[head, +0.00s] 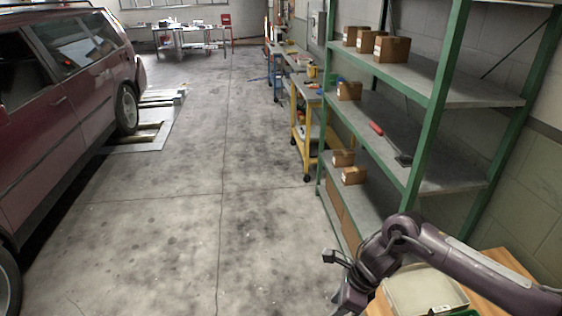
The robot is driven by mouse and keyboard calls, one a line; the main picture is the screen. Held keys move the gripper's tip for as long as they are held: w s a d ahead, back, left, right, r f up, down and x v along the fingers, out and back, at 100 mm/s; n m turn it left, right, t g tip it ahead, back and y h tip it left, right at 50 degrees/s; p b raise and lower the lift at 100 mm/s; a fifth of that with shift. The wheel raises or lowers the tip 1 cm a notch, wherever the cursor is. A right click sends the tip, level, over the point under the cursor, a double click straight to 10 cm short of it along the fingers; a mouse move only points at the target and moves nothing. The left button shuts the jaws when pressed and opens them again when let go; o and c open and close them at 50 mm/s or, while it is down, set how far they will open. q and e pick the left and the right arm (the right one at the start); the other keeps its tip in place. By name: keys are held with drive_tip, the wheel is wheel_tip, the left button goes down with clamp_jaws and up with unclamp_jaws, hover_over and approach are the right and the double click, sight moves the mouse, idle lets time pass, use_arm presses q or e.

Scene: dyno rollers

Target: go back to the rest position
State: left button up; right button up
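My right arm comes in from the lower right and bends over a wooden surface. My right gripper (348,300) points down at the bottom edge of the head view, left of the pale tray. Its fingertips are cut off or too small to read, so I cannot tell whether it is open or shut. My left arm and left gripper are not in view.
A wooden surface (378,306) bears a pale tray (418,291) at lower right. A green-framed shelf (432,100) with cardboard boxes (391,49) stands along the right wall. A yellow-legged workbench (299,124) stands beyond. A maroon car (62,115) is left. The middle floor is clear.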

drive_tip(key=w+a+f+m+t+y+b, duration=0.1)
drive_tip(key=w+a+f+m+y, duration=0.15)
drive_tip(key=f+m, duration=0.5)
drive_tip(key=w+a+f+m+t+y+b, duration=0.1)
drive_tip(key=a+f+m+t, duration=0.1)
drive_tip(key=a+f+m, duration=0.35)
drive_tip(key=s+d+f+m+t+h, duration=0.1)
drive_tip(key=s+d+f+m, duration=0.2)
drive_tip(key=f+m, duration=0.55)
drive_tip(key=s+d+f+m+t+h, duration=0.1)
drive_tip(key=s+d+f+m, duration=0.2)
drive_tip(key=f+m, duration=0.55)
drive_tip(key=s+d+f+m+g+h, duration=0.1)
drive_tip(key=s+d+f+m, duration=0.2)
drive_tip(key=s, duration=0.9)
drive_tip(key=s+d+f+m+g+h+b, duration=0.1)
drive_tip(key=s+d+f+m, duration=0.3)
drive_tip(key=s+f+m, duration=0.5)
drive_tip(key=s+d+f+m+g+h+b, duration=0.1)
drive_tip(key=s+f+m, duration=0.5)
drive_tip(key=s, duration=0.9)
drive_tip(key=d+g+h, duration=0.1)
drive_tip(key=d+h, duration=0.1)
drive_tip(key=d, duration=0.1)
drive_tip(key=shift+s+d+f, duration=0.15)
drive_tip(key=shift+f, duration=0.1)
drive_tip(key=shift+h, duration=0.25)
